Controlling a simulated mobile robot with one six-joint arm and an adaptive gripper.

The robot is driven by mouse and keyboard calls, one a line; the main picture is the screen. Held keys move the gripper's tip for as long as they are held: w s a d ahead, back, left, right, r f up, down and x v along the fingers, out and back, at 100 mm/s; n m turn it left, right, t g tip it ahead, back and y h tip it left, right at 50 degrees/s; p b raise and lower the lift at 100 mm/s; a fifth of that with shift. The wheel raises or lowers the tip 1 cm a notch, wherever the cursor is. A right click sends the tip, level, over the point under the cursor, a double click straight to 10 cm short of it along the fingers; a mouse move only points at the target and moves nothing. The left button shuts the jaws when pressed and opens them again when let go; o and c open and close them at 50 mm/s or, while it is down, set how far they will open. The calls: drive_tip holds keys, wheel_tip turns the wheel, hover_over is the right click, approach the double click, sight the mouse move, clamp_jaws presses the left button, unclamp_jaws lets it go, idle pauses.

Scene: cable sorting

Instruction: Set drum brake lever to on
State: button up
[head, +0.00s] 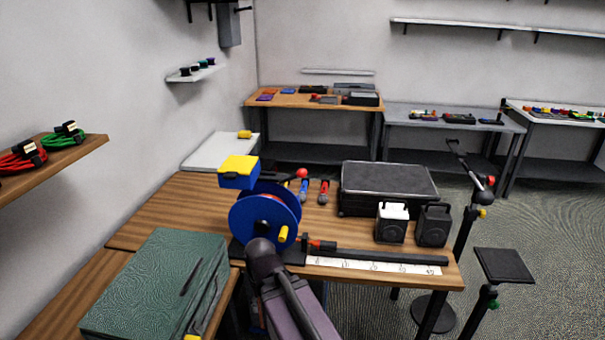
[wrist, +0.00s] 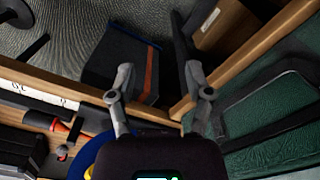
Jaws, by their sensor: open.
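The cable drum (head: 265,215) is a blue reel with a yellow crank handle (head: 283,234), standing on the wooden bench; a yellow-topped blue block shows above it. A red ball knob (head: 302,173) shows behind the drum's upper right; it may be the brake lever's end, but its setting cannot be told. In the wrist view, part of the blue drum (wrist: 93,157) shows at bottom left, with a red knob (wrist: 62,153) beside it. My gripper (wrist: 158,72) is open and empty, its fingers apart over the bench edge. In the head view my arm hides the drum's lower front.
A green case (head: 155,285) lies left of the drum. A ruler strip (head: 375,267) with an orange-and-black tool (head: 322,245) lies to the right. A black case (head: 388,188) and two small speaker-like boxes stand behind. A dark box (wrist: 120,65) sits below the bench edge.

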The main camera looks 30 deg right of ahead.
drive_tip(key=w+d+r+p, duration=0.3)
drive_tip(key=w+r+p, duration=0.2)
drive_tip(key=r+p, duration=0.2)
drive_tip(key=n+t+y+p, duration=0.2)
drive_tip(key=n+t+p, duration=0.15)
drive_tip(key=p, duration=2.25)
approach(304, 170)
drive_tip(key=shift+s+d+r+t, duration=0.15)
drive_tip(key=shift+s+d+r, duration=0.1)
drive_tip(key=shift+r, duration=0.25)
drive_tip(key=shift+s+d+r+t, duration=0.1)
drive_tip(key=shift+s+d+r, duration=0.15)
drive_tip(key=shift+r, duration=0.25)
drive_tip(key=shift+a+f, duration=0.1)
drive_tip(key=b+x, duration=1.3)
drive_tip(key=shift+w+a+f, duration=0.1)
drive_tip(key=shift+a+f, duration=0.15)
drive_tip(key=shift+a, duration=0.05)
clamp_jaws()
